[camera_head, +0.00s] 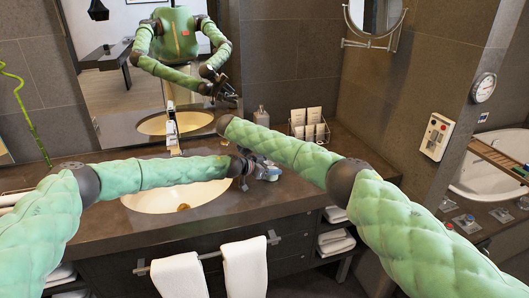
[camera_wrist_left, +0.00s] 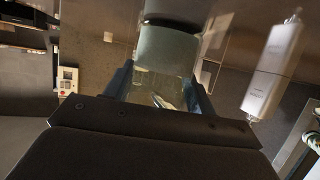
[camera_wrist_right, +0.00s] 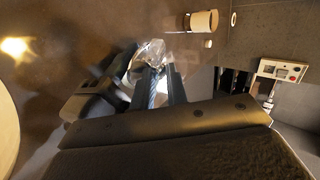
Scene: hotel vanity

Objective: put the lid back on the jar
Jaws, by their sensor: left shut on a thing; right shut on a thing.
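My left gripper (camera_head: 265,171) is over the counter just right of the sink. In the left wrist view its fingers are apart around a clear glass jar (camera_wrist_left: 155,88), gripping its sides. A broad grey-green band (camera_wrist_left: 168,48) shows at the jar's far end; I cannot tell if it belongs to the jar. In the right wrist view my right gripper (camera_wrist_right: 157,78) has its fingers close together on a clear glassy piece (camera_wrist_right: 149,52), which seems to be the lid. The dark left gripper shows close beside it. In the head view the right gripper is hidden. I cannot tell whether lid and jar touch.
The sink (camera_head: 178,197) and faucet (camera_head: 171,130) lie left of the left gripper. A wire rack (camera_head: 309,128) with cups stands behind on the counter (camera_head: 345,150), a soap bottle (camera_head: 261,116) beside it. White towels (camera_head: 245,268) hang in front. The counter's right part is clear.

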